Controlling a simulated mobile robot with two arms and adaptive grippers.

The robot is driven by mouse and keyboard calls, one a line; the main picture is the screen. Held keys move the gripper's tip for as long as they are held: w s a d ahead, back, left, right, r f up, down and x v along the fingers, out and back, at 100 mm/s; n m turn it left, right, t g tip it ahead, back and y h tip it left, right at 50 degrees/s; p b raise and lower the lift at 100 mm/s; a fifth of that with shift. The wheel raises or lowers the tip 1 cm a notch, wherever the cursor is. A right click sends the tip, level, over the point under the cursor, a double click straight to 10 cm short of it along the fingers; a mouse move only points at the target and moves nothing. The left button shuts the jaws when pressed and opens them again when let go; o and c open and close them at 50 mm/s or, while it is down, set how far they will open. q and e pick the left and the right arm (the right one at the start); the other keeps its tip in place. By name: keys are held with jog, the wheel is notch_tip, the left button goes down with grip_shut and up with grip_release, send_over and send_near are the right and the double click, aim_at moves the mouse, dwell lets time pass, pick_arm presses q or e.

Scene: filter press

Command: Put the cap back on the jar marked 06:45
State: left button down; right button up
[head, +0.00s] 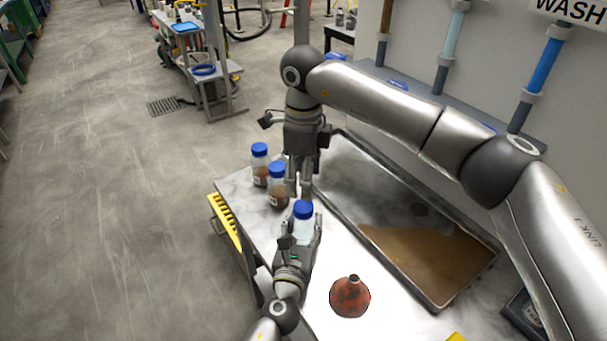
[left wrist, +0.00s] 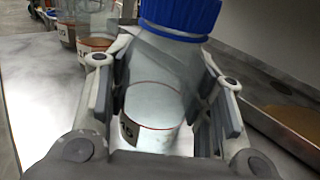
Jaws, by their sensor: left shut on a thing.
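My left gripper (head: 304,232) is shut on a clear jar (head: 303,229), one finger on each side, at the table's near left part. A blue cap (head: 303,208) sits on top of this jar. In the left wrist view the jar (left wrist: 155,95) looks clear, with its blue cap (left wrist: 180,14) at the top edge; its label is only partly visible and I cannot read a time. My right gripper (head: 300,187) points down just behind the cap, apart from it in the picture; its finger gap is unclear. Two more blue-capped jars (head: 260,166) (head: 277,187) hold brown matter; their labels are unreadable.
A metal tray (head: 345,215) with brown sludge lies right of the jars. A red-brown funnel (head: 350,297) stands on the table (head: 330,255) in front. The wall with pipes rises behind. Open floor lies to the left.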

aim_at(303, 206)
dwell(0.4)
jog(key=shift+f, duration=4.05)
jog(key=c, duration=1.1)
jog(key=o, duration=1.2)
notch_tip(303, 206, up, 12)
jog(key=shift+r, duration=0.1)
